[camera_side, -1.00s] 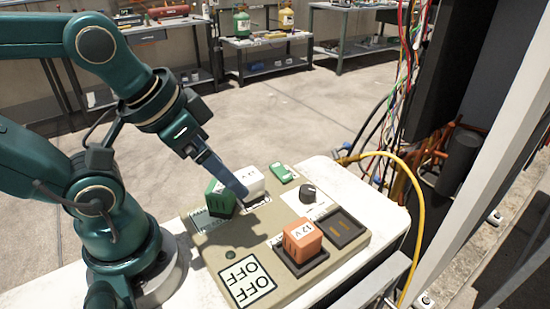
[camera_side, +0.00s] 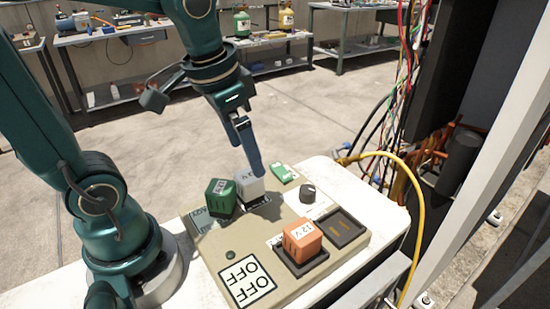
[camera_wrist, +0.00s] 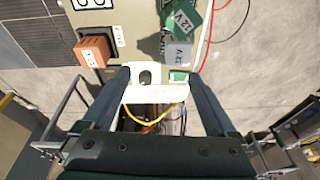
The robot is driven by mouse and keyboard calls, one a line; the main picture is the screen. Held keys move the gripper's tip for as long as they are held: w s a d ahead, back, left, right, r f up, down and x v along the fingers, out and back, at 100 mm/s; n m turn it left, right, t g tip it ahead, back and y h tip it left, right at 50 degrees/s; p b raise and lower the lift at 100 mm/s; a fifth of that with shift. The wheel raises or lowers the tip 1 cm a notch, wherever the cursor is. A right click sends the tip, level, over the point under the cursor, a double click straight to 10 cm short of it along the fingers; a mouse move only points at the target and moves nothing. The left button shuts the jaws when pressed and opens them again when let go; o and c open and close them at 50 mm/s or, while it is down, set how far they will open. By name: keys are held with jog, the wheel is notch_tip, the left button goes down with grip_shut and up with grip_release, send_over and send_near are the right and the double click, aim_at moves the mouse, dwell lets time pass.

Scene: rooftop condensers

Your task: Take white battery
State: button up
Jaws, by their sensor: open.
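The white battery (camera_side: 249,187) is a pale grey-white block marked 12V, standing on the beige panel beside the green battery (camera_side: 220,198). The white battery also shows in the wrist view (camera_wrist: 178,52), just beyond the right fingertip. My gripper (camera_wrist: 161,78) is open with nothing between its fingers. In the side view my gripper (camera_side: 258,174) points down, its fingertips overlapping the right side of the white battery; contact cannot be told. The far finger is mostly hidden there.
An orange battery (camera_side: 302,240) sits in a dark tray at the front, beside an empty dark slot (camera_side: 347,230). A yellow hose (camera_side: 413,190) and loose wires hang at right.

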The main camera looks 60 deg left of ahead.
aim_at(249, 175)
jog(key=w+a+f+g, duration=0.1)
jog(key=a+f, duration=0.1)
jog(key=f, duration=0.1)
jog(key=w+a+f+g, duration=0.1)
jog(key=shift+w+a+f+n+g, duration=0.1)
jog(key=shift+w+f+n+g, duration=0.1)
jog(key=shift+w+n+g, duration=0.15)
jog(key=shift+s+a+f, duration=0.1)
jog(key=shift+a+f, duration=0.1)
jog(key=shift+f, duration=2.8)
jog(key=shift+c, duration=0.3)
grip_shut()
